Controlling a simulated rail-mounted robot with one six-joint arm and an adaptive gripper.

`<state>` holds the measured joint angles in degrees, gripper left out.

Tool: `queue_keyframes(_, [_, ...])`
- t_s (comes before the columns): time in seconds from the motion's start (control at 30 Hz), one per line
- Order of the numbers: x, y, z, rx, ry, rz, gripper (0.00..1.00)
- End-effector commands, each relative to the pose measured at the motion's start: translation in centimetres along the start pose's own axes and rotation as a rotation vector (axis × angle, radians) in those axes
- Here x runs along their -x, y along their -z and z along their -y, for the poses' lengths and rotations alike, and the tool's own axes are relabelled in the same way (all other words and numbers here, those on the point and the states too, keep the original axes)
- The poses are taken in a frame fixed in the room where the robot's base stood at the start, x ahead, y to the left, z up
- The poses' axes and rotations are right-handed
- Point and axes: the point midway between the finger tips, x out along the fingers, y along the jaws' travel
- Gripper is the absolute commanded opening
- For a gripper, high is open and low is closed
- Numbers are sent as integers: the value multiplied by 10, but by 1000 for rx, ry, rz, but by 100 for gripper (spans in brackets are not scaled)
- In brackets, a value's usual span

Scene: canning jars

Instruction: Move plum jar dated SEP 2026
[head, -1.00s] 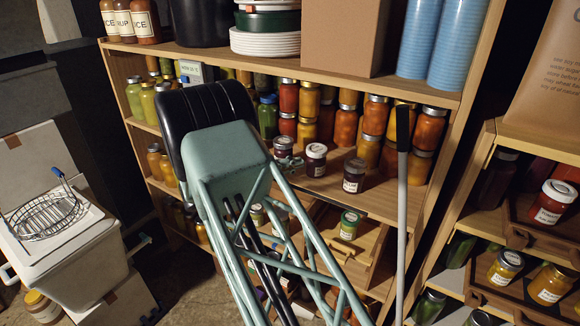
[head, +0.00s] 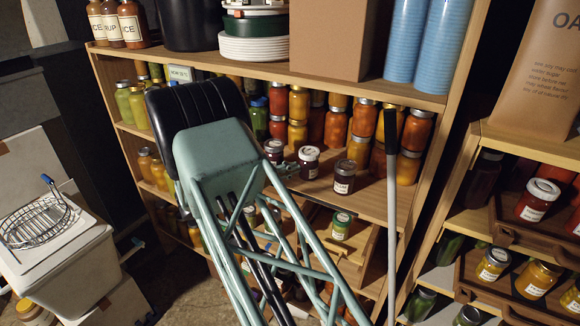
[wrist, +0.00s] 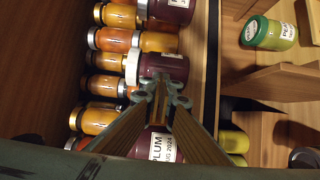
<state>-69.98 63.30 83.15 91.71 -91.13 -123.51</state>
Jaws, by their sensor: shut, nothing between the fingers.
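Three dark plum-coloured jars stand in a row along the front of the middle shelf: a left jar (head: 274,151), a middle jar (head: 308,162) and a right jar (head: 344,177). In the wrist view, a dark jar (wrist: 164,66) lies just beyond my fingertips, another dark jar (wrist: 172,10) is at the top edge, and a third (wrist: 166,146) is below. The lowest jar's label reads PLUM; its date is too small to read surely. My gripper (wrist: 163,88) is shut and empty, close to the jars. In the head view my arm partly hides it.
Orange and red jars (head: 337,127) stand stacked behind the row. A green-lidded jar (head: 341,225) stands on a wooden stand lower down. A grey pole (head: 391,220) stands upright in front of the shelf at right. A second shelf (head: 470,215) holds more jars.

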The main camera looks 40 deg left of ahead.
Motion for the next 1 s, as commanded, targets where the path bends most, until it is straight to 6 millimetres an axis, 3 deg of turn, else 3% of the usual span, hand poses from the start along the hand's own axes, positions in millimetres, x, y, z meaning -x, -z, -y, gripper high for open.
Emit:
queue_keyframes(0.53, [5,-1,0,1,0,2,0])
queue_keyframes(1.0, [41,-13,0,1,0,17,0])
